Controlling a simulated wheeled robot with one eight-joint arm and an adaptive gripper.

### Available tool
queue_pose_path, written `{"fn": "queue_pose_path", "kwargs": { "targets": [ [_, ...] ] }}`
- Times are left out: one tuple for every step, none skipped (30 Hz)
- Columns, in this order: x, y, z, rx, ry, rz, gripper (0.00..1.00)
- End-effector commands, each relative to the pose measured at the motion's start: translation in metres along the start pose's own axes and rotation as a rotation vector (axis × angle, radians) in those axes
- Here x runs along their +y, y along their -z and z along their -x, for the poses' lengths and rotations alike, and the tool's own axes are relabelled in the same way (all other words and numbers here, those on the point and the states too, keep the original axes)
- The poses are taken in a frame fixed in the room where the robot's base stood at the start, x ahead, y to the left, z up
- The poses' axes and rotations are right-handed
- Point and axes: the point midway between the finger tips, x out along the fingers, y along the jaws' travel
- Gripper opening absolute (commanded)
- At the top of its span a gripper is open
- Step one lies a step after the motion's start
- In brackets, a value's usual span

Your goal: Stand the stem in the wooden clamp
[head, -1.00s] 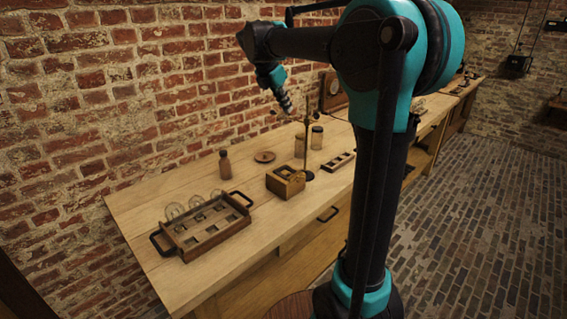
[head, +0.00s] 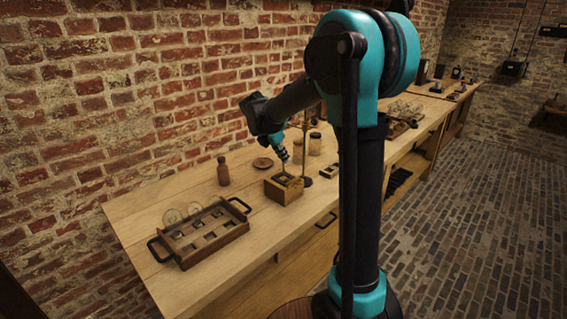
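A small wooden box-like block with openings in its top, which looks like the wooden clamp (head: 291,195), stands on the bench near the middle of the head view. My gripper (head: 283,158) points down just above it. The fingers are too small and dark to show whether they are open or shut. I cannot clearly make out the stem, nor tell whether it is between the fingers or in the block. A thin upright rod on a dark round base (head: 307,182) stands just right of the block.
A handled wooden tray (head: 208,244) with round glass pieces sits at the left on the bench. A brown bottle (head: 223,173), a round wooden disc (head: 262,163) and a glass jar (head: 315,145) stand behind. Bare bench lies between tray and block.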

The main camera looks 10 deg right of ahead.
Motion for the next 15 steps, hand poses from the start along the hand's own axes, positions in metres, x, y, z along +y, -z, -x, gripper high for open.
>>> {"fn": "queue_pose_path", "kwargs": {
  "targets": [
    [0.000, 0.004, -0.007, 0.000, 0.000, 0.000, 0.00],
    [0.000, 0.006, -0.011, 0.000, 0.000, 0.000, 0.00],
    [0.000, 0.009, -0.015, 0.000, 0.000, 0.000, 0.00],
    [0.000, 0.010, -0.018, 0.000, 0.000, 0.000, 0.00],
    [0.000, 0.011, -0.019, 0.000, 0.000, 0.000, 0.00],
    [0.000, 0.011, -0.020, 0.000, 0.000, 0.000, 0.00],
    [0.000, 0.011, -0.020, 0.000, 0.000, 0.000, 0.00],
    [0.000, 0.011, -0.020, 0.000, 0.000, 0.000, 0.00],
    [0.000, 0.011, -0.020, 0.000, 0.000, 0.000, 0.00],
    [0.000, 0.011, -0.020, 0.000, 0.000, 0.000, 0.00],
    [0.000, 0.011, -0.020, 0.000, 0.000, 0.000, 0.00],
    [0.000, 0.011, -0.020, 0.000, 0.000, 0.000, 0.00],
    [0.000, 0.011, -0.020, 0.000, 0.000, 0.000, 0.00],
    [0.000, 0.012, -0.021, 0.000, 0.000, 0.000, 0.00],
    [0.000, 0.012, -0.022, 0.000, 0.000, 0.000, 0.00]
  ]
}}
